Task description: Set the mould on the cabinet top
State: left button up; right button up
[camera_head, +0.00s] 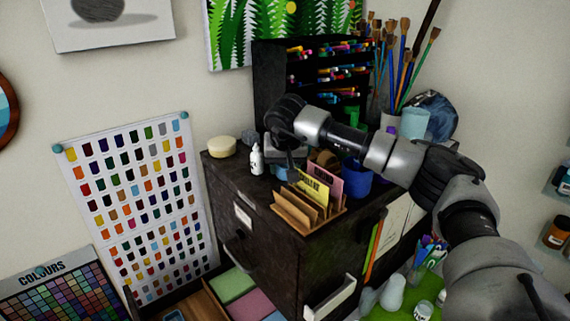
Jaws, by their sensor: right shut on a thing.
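The dark cabinet (230,180) stands in the middle, its top crowded with art supplies. My right arm reaches in from the right across the cabinet. My right gripper (284,142) points down over the left part of the top, behind the card rack. It is shut on a greyish thing, likely the mould (288,156), seen just below the wrist. The fingers are mostly hidden by the wrist. I cannot tell whether the mould touches the top. My left gripper is not in view.
A white dropper bottle (256,159) and a cream round block (221,146) stand left of the gripper. A wooden card rack (308,208) is at the front edge, a blue cup (356,178) to its right. A black pen shelf (268,75) rises behind. Bare top shows at front left.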

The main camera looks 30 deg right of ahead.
jog(key=o, duration=0.9)
jog(key=shift+w+f, duration=0.15)
jog(key=shift+w, duration=0.05)
jog(key=shift+s+r, duration=0.1)
jog(key=shift+r, duration=0.3)
jog(key=b+v, duration=0.3)
jog(key=v, duration=0.8)
jog(key=shift+s+a+r+b, duration=0.1)
jog(key=shift+r+b, duration=0.2)
jog(key=shift+b, duration=0.05)
